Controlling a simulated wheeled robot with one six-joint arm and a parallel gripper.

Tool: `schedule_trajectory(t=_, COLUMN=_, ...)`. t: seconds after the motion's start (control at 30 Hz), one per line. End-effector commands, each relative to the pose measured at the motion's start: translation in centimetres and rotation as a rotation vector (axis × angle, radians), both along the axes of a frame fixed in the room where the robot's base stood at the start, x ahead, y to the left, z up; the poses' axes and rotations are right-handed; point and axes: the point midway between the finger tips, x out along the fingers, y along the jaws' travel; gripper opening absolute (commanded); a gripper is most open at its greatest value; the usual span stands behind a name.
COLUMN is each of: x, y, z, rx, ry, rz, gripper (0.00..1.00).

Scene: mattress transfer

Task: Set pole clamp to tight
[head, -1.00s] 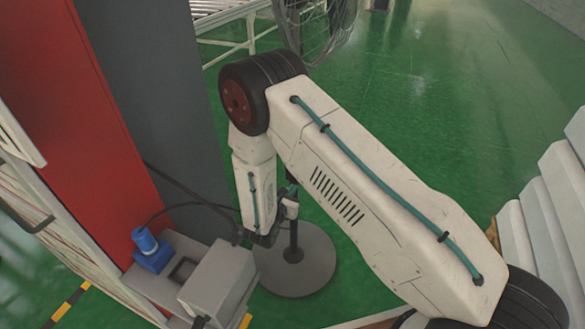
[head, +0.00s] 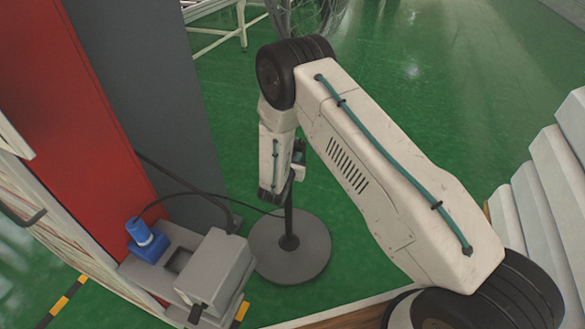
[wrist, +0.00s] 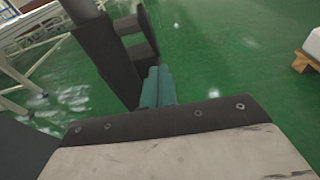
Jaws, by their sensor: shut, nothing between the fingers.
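A dark pole (head: 289,222) stands upright on a round grey base (head: 265,262). In the wrist view, a thick dark pole (wrist: 98,45) crosses the upper left, with a dark bracket-like part (wrist: 141,55), apparently the pole clamp, on its right side. My gripper (wrist: 158,82) shows as teal fingers, shut and empty, just below that part. I cannot tell whether they touch it. In the head view my gripper (head: 298,154) is small and partly behind my forearm, near the top of the visible pole. The clamp and its setting cannot be made out there.
A grey box unit (head: 216,268) with a blue knob-like part (head: 145,240) and black cables stands left of the base. A red and grey cabinet (head: 90,130) rises at the left. Pale stacked slabs (head: 560,165) are at the right.

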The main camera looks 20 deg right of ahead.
Motion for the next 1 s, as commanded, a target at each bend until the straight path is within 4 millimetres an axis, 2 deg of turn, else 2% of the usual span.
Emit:
schedule_trajectory(t=0.23, x=1.1, y=-0.8, z=0.9, rx=-0.001, ry=0.001, rz=0.000, gripper=0.00)
schedule_trajectory(t=1.0, x=1.4, y=-1.0, z=0.5, rx=0.000, ry=0.001, rz=0.001, gripper=0.00)
